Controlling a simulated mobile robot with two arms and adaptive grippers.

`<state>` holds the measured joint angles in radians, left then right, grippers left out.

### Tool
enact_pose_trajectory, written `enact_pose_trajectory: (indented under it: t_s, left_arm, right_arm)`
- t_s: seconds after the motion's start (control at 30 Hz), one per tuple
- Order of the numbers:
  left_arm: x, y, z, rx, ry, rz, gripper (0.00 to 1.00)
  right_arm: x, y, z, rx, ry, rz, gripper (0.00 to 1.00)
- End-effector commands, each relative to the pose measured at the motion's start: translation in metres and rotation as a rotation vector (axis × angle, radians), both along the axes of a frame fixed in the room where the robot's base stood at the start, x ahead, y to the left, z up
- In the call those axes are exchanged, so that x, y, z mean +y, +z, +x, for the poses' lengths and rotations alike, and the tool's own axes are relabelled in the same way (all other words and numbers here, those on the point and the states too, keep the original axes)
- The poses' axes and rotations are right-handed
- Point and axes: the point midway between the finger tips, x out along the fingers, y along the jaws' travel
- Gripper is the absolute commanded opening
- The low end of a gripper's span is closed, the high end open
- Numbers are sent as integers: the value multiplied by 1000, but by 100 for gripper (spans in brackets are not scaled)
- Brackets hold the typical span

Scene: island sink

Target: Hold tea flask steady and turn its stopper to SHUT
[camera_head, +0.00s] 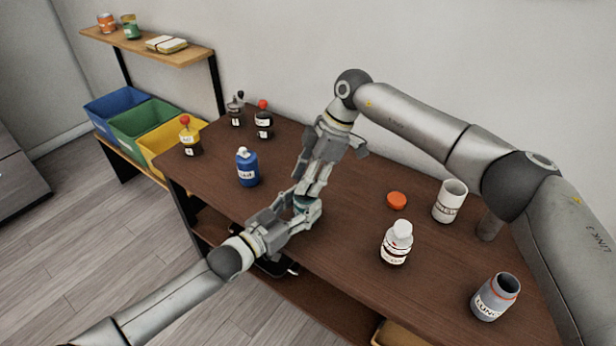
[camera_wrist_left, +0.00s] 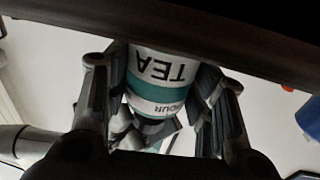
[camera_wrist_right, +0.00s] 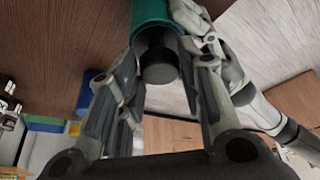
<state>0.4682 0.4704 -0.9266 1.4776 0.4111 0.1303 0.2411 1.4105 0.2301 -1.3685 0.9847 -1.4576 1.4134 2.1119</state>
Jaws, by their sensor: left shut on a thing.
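The tea flask (camera_wrist_left: 158,68) is white with teal bands and the word TEA, which reads upside down in the left wrist view. In the head view only a teal bit of it (camera_head: 301,204) shows between my grippers. My left gripper (camera_head: 306,208) is shut around its body. My right gripper (camera_head: 314,187) comes from above. In the right wrist view its fingers (camera_wrist_right: 160,75) stand apart on either side of the dark stopper (camera_wrist_right: 160,68), with gaps visible. The stopper's SHUT marking cannot be seen.
A blue bottle (camera_head: 247,168) and several dark bottles stand left on the table (camera_head: 345,255). Right are an orange lid (camera_head: 397,200), a white jar (camera_head: 449,202), a white-capped bottle (camera_head: 397,243) and a grey jar (camera_head: 495,297). Coloured bins (camera_head: 142,120) stand beyond the left edge.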

Motion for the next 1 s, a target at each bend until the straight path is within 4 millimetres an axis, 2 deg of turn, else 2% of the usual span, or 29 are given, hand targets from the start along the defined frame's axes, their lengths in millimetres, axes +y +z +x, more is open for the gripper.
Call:
enact_pose_trajectory:
  t_s: [0.03, 0.17, 0.57, 1.0]
  left_arm:
    - [0, 0, 0, 0, 0, 0, 24]
    - [0, 0, 0, 0, 0, 0, 24]
    - [0, 0, 0, 0, 0, 0, 24]
    - [0, 0, 0, -1, 0, 1, 24]
  right_arm:
    - [0, 0, 0, 0, 0, 0, 24]
    - [0, 0, 0, 0, 0, 0, 7]
    - [0, 1, 1, -1, 88, -2, 7]
    - [1, 1, 3, -1, 414, -3, 7]
